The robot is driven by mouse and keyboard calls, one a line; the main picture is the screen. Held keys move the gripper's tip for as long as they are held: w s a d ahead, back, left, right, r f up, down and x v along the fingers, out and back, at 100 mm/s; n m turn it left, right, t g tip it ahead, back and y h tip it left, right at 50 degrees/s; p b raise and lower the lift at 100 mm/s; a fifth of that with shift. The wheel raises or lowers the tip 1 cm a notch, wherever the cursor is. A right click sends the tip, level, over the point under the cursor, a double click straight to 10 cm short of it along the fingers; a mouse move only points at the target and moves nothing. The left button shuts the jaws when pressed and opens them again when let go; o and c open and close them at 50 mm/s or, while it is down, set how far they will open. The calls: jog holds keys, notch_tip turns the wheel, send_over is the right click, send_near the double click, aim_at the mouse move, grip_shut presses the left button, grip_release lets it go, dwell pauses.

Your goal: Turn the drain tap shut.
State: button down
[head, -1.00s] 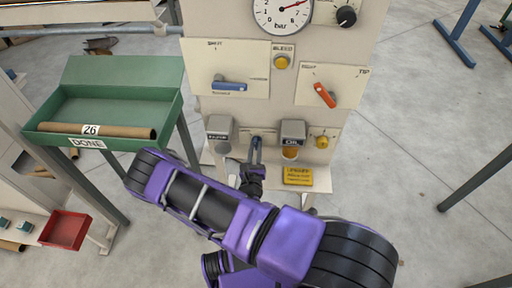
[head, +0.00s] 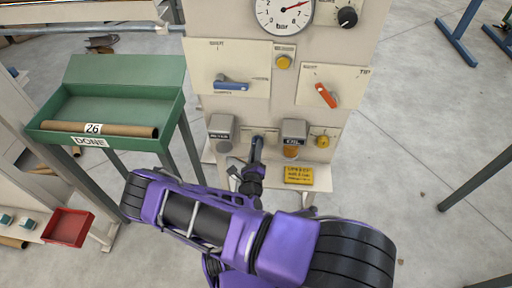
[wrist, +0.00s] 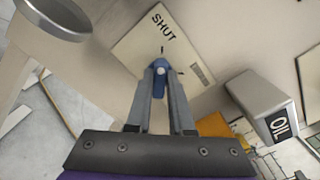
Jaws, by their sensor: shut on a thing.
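The drain tap is low on the front of the cream machine panel. In the wrist view its blue handle (wrist: 160,72) sits between my two fingers. Behind it is a cream plate (wrist: 125,45) marked SHUT, with a short black tick just above the handle; the handle's exact angle to the tick is hard to tell. A second label on the plate is unreadable. My gripper (wrist: 160,90) is shut on the handle. In the head view my gripper (head: 257,145) covers most of the tap, and only the plate's upper edge (head: 258,131) shows.
The filter unit (head: 221,127) stands left of the tap and the oil unit (head: 293,130) right of it, both close to my gripper. Above are a blue lever (head: 232,85) and an orange lever (head: 326,95). A green tray (head: 120,105) stands at the left.

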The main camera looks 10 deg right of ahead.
jog(key=shift+s+f, duration=0.1)
jog(key=shift+f, duration=0.05)
jog(key=c, duration=0.8)
grip_release()
jog(key=p+v, duration=0.1)
jog(key=v, duration=1.6)
jog(key=shift+s, duration=0.15)
